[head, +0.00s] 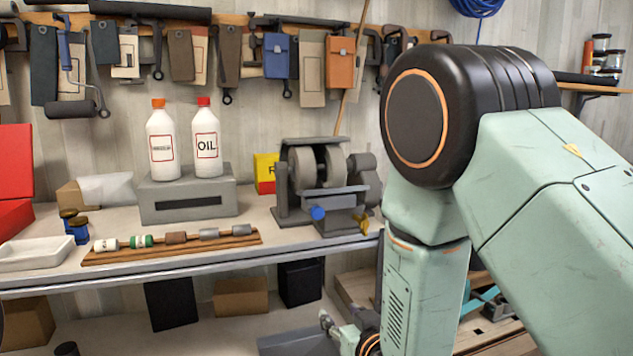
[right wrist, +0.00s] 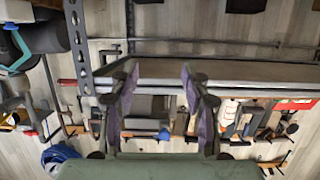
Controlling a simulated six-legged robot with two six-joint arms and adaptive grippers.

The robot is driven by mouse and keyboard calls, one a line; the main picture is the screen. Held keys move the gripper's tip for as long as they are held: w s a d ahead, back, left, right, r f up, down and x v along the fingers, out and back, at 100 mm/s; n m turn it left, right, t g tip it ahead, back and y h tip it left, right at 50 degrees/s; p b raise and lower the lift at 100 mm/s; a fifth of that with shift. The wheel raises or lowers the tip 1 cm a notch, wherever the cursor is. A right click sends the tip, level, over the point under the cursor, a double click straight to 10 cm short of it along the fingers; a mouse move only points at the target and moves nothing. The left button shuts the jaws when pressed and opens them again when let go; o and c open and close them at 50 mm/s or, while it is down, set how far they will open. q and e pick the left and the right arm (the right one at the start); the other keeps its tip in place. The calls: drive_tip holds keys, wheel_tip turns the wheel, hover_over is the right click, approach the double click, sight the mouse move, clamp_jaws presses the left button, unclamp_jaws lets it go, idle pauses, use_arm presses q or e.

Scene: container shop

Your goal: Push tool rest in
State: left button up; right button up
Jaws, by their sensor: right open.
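The grey bench grinder (head: 319,168) stands at the right end of the bench, with two wheels. A flat grey plate in front of its wheels, which looks like the tool rest (head: 338,192), shows above a blue knob (head: 318,213) and a yellow lever (head: 362,222). My right gripper (head: 327,323) is low, below the bench edge and under the grinder, partly cut off by my arm. In the right wrist view its two fingers (right wrist: 160,72) stand apart with nothing between them; the scene is upside down there. My left gripper is not in view.
The bench (head: 110,277) edge lies above my right gripper. A rack of small cylinders (head: 175,244), a grey box (head: 186,208) and two bottles, one marked OIL (head: 206,150), stand left of the grinder. Boxes (head: 240,297) sit underneath. Tools hang on the wall.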

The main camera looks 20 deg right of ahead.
sight(319, 215)
drive_tip(key=w+r+t+p, duration=0.1)
drive_tip(key=r, duration=0.4)
drive_tip(key=w+r+t+p, duration=0.1)
drive_tip(key=w+r+p, duration=0.1)
drive_tip(key=r, duration=0.4)
drive_tip(key=w+a+r+t+p, duration=0.1)
drive_tip(key=w+r, duration=0.1)
drive_tip(key=r, duration=0.3)
drive_tip(key=shift+a+r+y, duration=0.1)
drive_tip(key=shift+r+y, duration=0.1)
drive_tip(key=shift+y, duration=0.1)
drive_tip(key=w, duration=0.3)
drive_tip(key=w+p, duration=0.1)
drive_tip(key=w, duration=0.2)
drive_tip(key=shift+w+a+f+p, duration=0.1)
drive_tip(key=shift+w+a+p, duration=0.1)
drive_tip(key=shift+p, duration=0.1)
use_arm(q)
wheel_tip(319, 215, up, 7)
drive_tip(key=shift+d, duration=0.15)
use_arm(e)
drive_tip(key=shift+w+d, duration=0.1)
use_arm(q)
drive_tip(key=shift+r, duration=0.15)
use_arm(e)
drive_tip(key=shift+d, duration=0.1)
drive_tip(key=shift+c, duration=0.3)
